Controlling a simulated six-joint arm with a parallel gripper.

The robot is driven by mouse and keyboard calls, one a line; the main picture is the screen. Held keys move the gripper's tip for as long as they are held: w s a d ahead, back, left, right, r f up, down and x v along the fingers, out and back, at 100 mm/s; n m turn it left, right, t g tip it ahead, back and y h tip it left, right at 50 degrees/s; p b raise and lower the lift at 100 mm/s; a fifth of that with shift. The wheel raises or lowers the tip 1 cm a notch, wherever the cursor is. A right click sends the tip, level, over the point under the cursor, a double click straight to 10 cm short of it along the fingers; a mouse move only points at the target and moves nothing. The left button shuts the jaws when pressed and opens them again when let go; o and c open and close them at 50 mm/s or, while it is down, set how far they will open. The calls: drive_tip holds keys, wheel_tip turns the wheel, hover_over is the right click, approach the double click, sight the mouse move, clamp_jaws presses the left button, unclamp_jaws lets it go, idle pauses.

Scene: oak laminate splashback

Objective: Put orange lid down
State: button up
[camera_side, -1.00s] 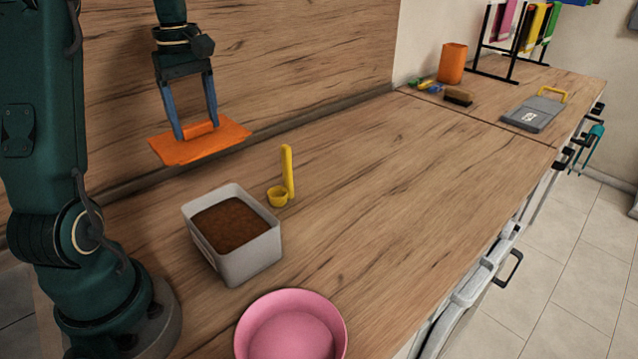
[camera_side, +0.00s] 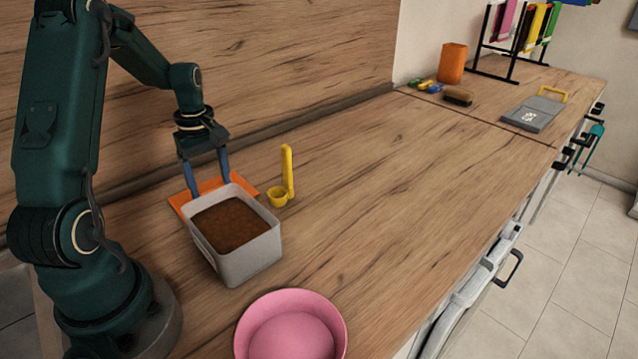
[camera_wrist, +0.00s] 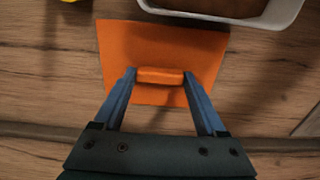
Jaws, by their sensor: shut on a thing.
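The orange lid (camera_side: 182,200) is a flat square plate with a raised bar handle, low behind the grey container on the wooden counter. The container hides part of it in the side view. In the wrist view the lid (camera_wrist: 120,50) shows almost whole, flat against the wood; I cannot tell if it touches the counter. My gripper (camera_side: 207,192) has its blue fingers on both ends of the handle, shut on it; it also shows in the wrist view (camera_wrist: 159,76). The grey open container (camera_side: 252,258) holds brown granules and stands just in front of the lid.
A yellow scoop (camera_side: 287,175) stands upright right of the container. A pink bowl (camera_side: 292,325) is at the front. The splashback (camera_side: 290,60) rises close behind the lid. The middle counter is clear.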

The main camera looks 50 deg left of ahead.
sight(211, 187)
drive_tip(key=shift+f, duration=0.15)
drive_tip(key=o, duration=1.3)
drive_tip(key=shift+c, duration=0.2)
wheel_tip(211, 187, up, 11)
drive_tip(key=s+d+r+m+t, duration=0.1)
drive_tip(key=d+r+m, duration=0.1)
drive_tip(key=d+m, duration=0.4)
drive_tip(key=s+d+r+m+t+y, duration=0.1)
drive_tip(key=d+m, duration=0.4)
drive_tip(key=d, duration=0.6)
wheel_tip(211, 187, up, 2)
drive_tip(key=shift+s+m+t, duration=0.4)
drive_tip(key=shift+t, duration=0.4)
drive_tip(key=s+d+m, duration=0.1)
drive_tip(key=m, duration=0.1)
drive_tip(key=s+d+f+m+t, duration=0.1)
drive_tip(key=s+d+m, duration=0.1)
drive_tip(key=s+d+m+t+h, duration=0.1)
drive_tip(key=d, duration=0.1)
drive_tip(key=shift+s+d+f+m, duration=0.1)
drive_tip(key=shift+s+f+m, duration=0.05)
drive_tip(key=shift+f+m, duration=0.25)
drive_tip(key=shift+c, duration=0.3)
drive_tip(key=shift+s+d+f, duration=0.1)
drive_tip(key=shift+s+d, duration=0.05)
drive_tip(key=shift+d, duration=0.05)
drive_tip(key=c, duration=0.7)
